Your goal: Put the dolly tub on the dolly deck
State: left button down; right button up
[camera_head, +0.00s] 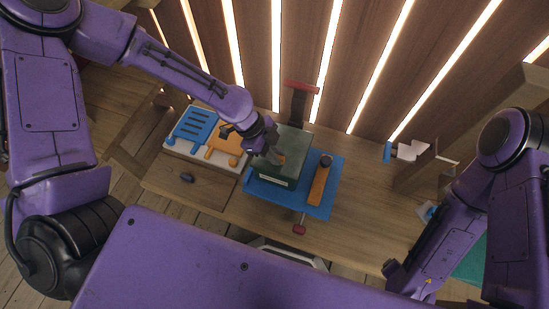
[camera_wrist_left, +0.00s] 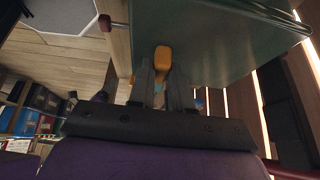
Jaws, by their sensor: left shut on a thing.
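The dolly tub looks to be the dark green box (camera_head: 286,168), near the middle of the table in the head view. My left gripper (camera_head: 276,156) is shut on its orange-yellow handle. The wrist view shows the handle (camera_wrist_left: 162,58) between the two fingers (camera_wrist_left: 160,85), with the green tub wall (camera_wrist_left: 215,40) beyond. The tub is over a flat blue board (camera_head: 264,196), which may be the dolly deck. I cannot tell whether the tub touches it. The tub hides part of the board. My right arm shows at the right, but its gripper is out of sight.
An orange bar (camera_head: 318,187) with a dark round end lies on the blue board, right of the tub. A pale tray (camera_head: 190,153) with blue and orange pieces is at left.

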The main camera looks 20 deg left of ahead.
pick_arm(q)
jog(key=shift+f+b, duration=0.3)
jog(key=shift+f, duration=1.1)
jog(key=shift+f, duration=0.15)
jog(key=c, duration=1.1)
grip_release()
jog(key=shift+o, duration=0.2)
jog(key=shift+s, duration=0.1)
jog(key=shift+r, duration=0.25)
jog(key=p+v, duration=0.4)
jog(key=v, duration=0.8)
